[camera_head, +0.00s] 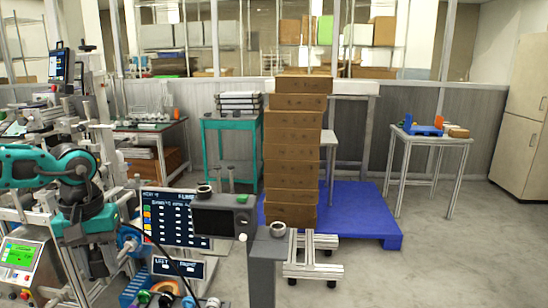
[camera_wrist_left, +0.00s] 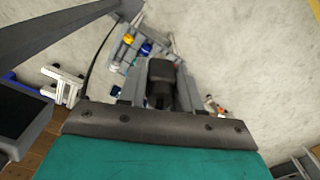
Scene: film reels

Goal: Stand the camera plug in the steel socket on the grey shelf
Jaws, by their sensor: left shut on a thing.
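My left gripper (camera_head: 97,268) hangs below the teal wrist at the left of the head view. In the left wrist view, its grey fingers (camera_wrist_left: 160,88) are shut on a black block-shaped piece, the camera plug (camera_wrist_left: 160,72). In the head view I cannot make the plug out clearly. A steel ring-shaped socket (camera_head: 278,229) sits on top of a grey post-like support (camera_head: 264,262). Another steel ring (camera_head: 204,189) sits above a dark screen (camera_head: 213,222) to its left. I cannot tell which is on the grey shelf. The gripper is left of both rings, apart from them.
A lettered panel (camera_head: 176,219) stands between my left gripper and the dark screen. A thin black cable (camera_head: 151,243) curves in front of it. A copper-coloured reel (camera_head: 167,288) lies at the bottom. Stacked boxes (camera_head: 291,165) on a blue pallet (camera_head: 352,208) stand behind.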

